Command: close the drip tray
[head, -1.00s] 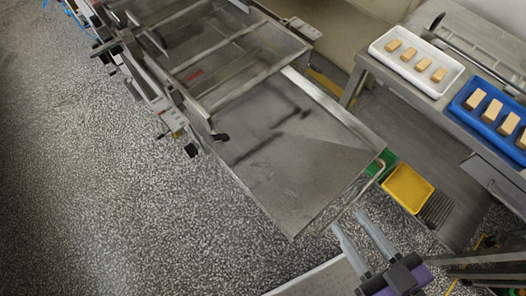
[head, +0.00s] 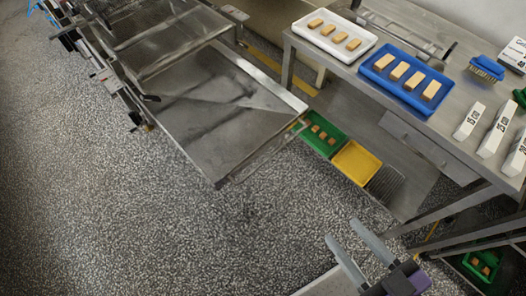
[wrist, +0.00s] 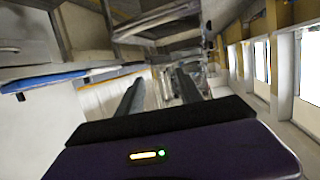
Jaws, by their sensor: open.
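The drip tray (head: 235,110) is a wide, flat metal tray. In the head view it is pulled out from under the metal frame of the enrober (head: 165,40), and its dull floor is bare. A thin bar handle (head: 275,147) runs along its front edge, at the lower right. My gripper (head: 341,230) is open and empty, below and right of the tray, with a clear gap between its fingers and the handle. The two fingers also show in the wrist view (wrist: 158,78), with nothing between them. The tray cannot be made out clearly in the wrist view.
A steel table (head: 440,115) at right bears a white tray (head: 312,37), a blue tray (head: 400,96), a brush (head: 486,68) and white labelled blocks (head: 469,121). On its lower shelf are a green tray (head: 318,146) and a yellow tray (head: 355,163). The speckled floor (head: 110,210) at left is open.

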